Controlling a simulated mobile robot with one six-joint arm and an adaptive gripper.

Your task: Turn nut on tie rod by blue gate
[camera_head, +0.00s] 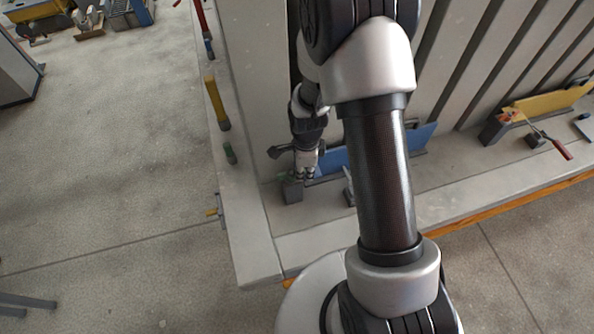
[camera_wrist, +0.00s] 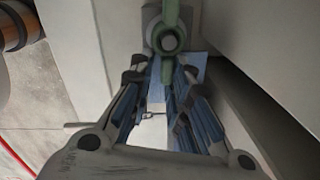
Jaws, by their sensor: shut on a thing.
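The nut is a green wing nut (camera_wrist: 169,17) on the end of a grey tie rod (camera_wrist: 169,42), at the top middle of the wrist view. One wing points up and the other points down towards me. My gripper (camera_wrist: 165,70) has its fingertips on either side of the lower wing and is shut on it. In the head view my gripper (camera_head: 306,174) is low beside the blue gate (camera_head: 423,139), near its left end. The gate also shows behind the fingers in the wrist view (camera_wrist: 192,68).
A grey block (camera_head: 292,191) sits just below my gripper on the mould ledge. Ribbed concrete-coloured panels (camera_head: 255,80) rise close by. A yellow gate (camera_head: 555,102) with a red-handled tool (camera_head: 561,149) is at the right. The floor (camera_head: 110,150) at left is mostly open.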

